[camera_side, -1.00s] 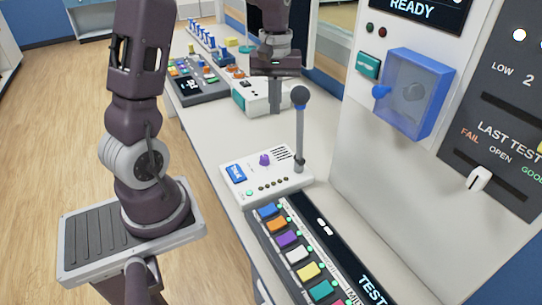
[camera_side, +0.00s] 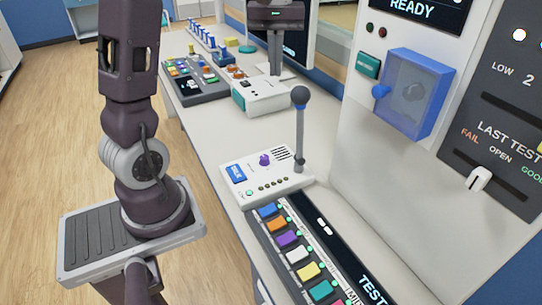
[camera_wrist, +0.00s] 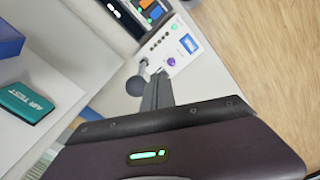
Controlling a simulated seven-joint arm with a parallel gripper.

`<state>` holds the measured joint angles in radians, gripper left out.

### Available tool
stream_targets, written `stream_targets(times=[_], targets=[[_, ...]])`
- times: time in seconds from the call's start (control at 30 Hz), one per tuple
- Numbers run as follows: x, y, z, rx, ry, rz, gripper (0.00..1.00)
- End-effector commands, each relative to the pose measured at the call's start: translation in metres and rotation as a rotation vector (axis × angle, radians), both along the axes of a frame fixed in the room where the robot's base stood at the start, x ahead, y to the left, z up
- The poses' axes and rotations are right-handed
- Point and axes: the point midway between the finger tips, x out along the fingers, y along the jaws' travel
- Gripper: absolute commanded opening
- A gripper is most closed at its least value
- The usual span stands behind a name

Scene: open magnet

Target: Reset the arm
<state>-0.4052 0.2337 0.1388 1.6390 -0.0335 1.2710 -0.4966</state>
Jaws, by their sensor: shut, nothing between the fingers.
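My gripper (camera_side: 275,68) is at the upper middle of the side view, with its fingers together and pointing down above the bench. Nothing is held. In the wrist view its closed fingers (camera_wrist: 158,92) stick out past the dark gripper body. The fingers are apart from the white box with a teal front (camera_side: 262,97) below them, as far as the side view shows. The upper part of my arm is cut off by the top edge of the side view.
A grey stalk with a round head (camera_side: 299,97) rises from a white intercom box (camera_side: 262,178). A row of coloured keys (camera_side: 297,254) is in front. A control panel (camera_side: 203,77) stands behind. A blue clear cover (camera_side: 413,92) and teal button (camera_side: 368,66) are on the right wall.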

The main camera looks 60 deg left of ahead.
Motion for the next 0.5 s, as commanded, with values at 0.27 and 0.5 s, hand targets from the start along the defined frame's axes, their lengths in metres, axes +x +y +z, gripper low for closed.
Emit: stream_targets(times=[0.27,0.5], targets=[[-0.015,-0.031,0.015,0.017,-0.058,-0.119,0.0],[-0.121,-0.146,0.029,0.154,-0.322,-0.724,0.0]])
